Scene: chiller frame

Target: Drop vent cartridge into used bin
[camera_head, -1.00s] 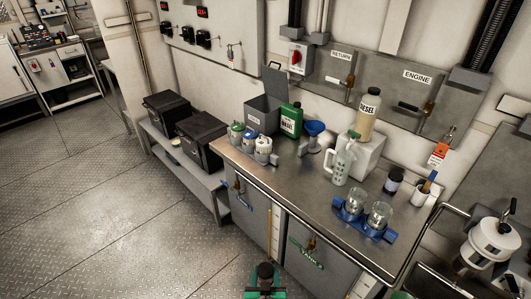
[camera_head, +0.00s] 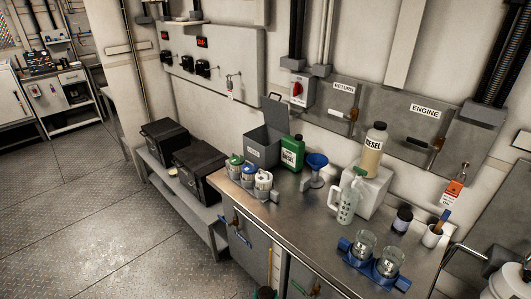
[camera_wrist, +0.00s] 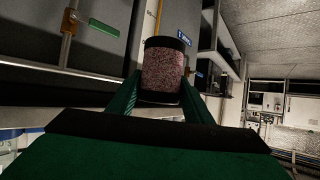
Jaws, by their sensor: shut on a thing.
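The vent cartridge (camera_wrist: 163,68), a pinkish speckled cylinder with black end caps, is between the two green fingers of my gripper (camera_wrist: 160,92) in the wrist view. The gripper is shut on it. In the head view, only a dark top of the cartridge (camera_head: 265,292) shows at the bottom edge, in front of the bench and below its top. A grey box with its lid raised (camera_head: 262,152), likely the used bin, stands at the back left of the bench top. Its label is too small to read and its inside is mostly hidden.
On the steel bench (camera_head: 300,215) stand several small capped canisters (camera_head: 248,178), a green jug (camera_head: 292,152), a blue funnel (camera_head: 317,163), a diesel bottle (camera_head: 373,150) and a blue holder with glass jars (camera_head: 375,268). Black cases (camera_head: 200,168) sit on a low shelf. The left floor is clear.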

